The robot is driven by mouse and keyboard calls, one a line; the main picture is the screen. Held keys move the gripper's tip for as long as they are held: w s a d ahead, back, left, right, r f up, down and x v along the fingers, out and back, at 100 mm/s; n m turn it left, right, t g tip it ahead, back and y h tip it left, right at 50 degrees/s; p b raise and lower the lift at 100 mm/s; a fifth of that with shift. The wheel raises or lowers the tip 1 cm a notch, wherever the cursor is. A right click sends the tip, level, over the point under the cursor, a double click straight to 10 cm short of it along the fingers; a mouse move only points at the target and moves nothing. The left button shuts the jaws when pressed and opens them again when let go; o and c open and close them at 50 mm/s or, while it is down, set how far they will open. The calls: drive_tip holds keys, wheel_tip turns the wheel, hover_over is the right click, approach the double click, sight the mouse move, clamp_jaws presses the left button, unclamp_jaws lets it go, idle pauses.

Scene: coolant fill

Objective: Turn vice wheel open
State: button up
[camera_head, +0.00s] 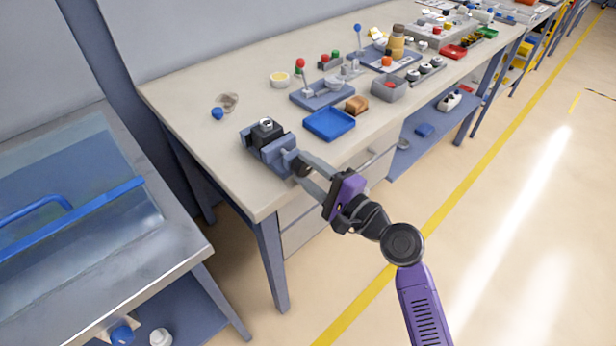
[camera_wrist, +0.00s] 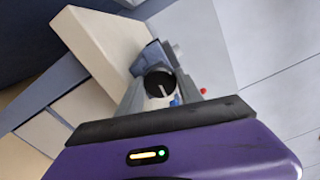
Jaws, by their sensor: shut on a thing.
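The blue-grey vice (camera_head: 279,152) sits on the bench near its front left corner, with a dark block (camera_head: 266,131) in its jaws. The vice wheel (camera_head: 302,170), dark and round, is on the vice's front end, facing the bench's front edge. My gripper (camera_head: 310,173) reaches in from the lower right and is shut on the wheel, with its fingers along the wheel's sides. In the wrist view the wheel (camera_wrist: 160,84) shows as a black disc with a light mark, between the fingers. The vice body (camera_wrist: 150,57) is partly hidden behind it.
A blue tray (camera_head: 329,124) lies right of the vice. A blue ball (camera_head: 217,113) lies at the left. A steel basin (camera_head: 80,240) stands left of the bench. The floor right of the bench is clear.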

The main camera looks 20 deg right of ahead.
drive_tip(key=n+b, duration=0.2)
drive_tip(key=n, duration=0.1)
drive_tip(key=n+b, duration=0.1)
drive_tip(key=shift+f+n, duration=0.25)
drive_tip(key=shift+n, duration=0.05)
drive_tip(key=n+b, duration=0.3)
drive_tip(key=shift+n, duration=0.3)
drive_tip(key=n+b, duration=0.3)
drive_tip(key=n, duration=0.1)
drive_tip(key=shift+f+b, duration=0.1)
drive_tip(key=shift+b, duration=0.3)
drive_tip(key=shift+n+b, duration=1.05)
drive_tip(key=shift+n, duration=0.65)
drive_tip(key=o, duration=1.4)
drive_tip(key=shift+r, duration=0.2)
drive_tip(key=v, duration=0.7)
drive_tip(key=shift+s, duration=0.35)
